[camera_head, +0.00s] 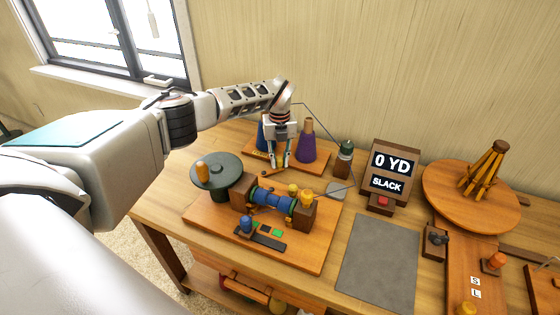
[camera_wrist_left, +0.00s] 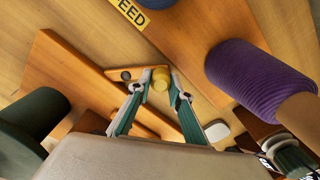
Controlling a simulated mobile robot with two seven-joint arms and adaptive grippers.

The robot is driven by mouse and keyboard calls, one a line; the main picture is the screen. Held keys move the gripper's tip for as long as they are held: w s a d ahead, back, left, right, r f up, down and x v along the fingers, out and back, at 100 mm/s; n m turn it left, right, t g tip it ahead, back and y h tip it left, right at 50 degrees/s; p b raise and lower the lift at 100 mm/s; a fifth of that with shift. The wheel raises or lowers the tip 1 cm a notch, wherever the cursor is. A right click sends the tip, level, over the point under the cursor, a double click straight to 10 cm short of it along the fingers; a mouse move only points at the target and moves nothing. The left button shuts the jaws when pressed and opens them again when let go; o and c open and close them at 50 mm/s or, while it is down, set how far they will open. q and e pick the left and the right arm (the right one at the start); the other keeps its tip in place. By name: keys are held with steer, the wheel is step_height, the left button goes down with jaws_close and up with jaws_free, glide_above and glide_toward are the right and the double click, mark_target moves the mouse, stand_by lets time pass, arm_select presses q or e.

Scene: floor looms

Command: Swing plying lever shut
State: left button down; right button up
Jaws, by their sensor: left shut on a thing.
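In the head view the lever (camera_head: 268,173) lies at the back of the plying device, partly hidden by my gripper. My left gripper (camera_head: 279,163) reaches down onto it from above. The plying device's wooden board (camera_head: 205,219) carries a blue bobbin (camera_head: 272,200) and a dark green wheel (camera_head: 216,172). My right gripper is out of view.
A purple yarn cone (camera_head: 306,143) stands close to the right of my gripper, a blue one (camera_head: 262,134) behind it. A display (camera_head: 392,165) reads "0 YD" and "SLACK". A grey mat (camera_head: 378,262) lies clear. A wooden turntable (camera_head: 440,190) is at the right.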

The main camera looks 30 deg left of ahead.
mark_target(279, 158)
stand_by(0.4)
arm_select(q)
steer(key=c, duration=1.8)
jaws_free()
steer(key=shift+c, duration=0.2)
steer(key=shift+r, duration=0.1)
step_height(279, 158, up, 12)
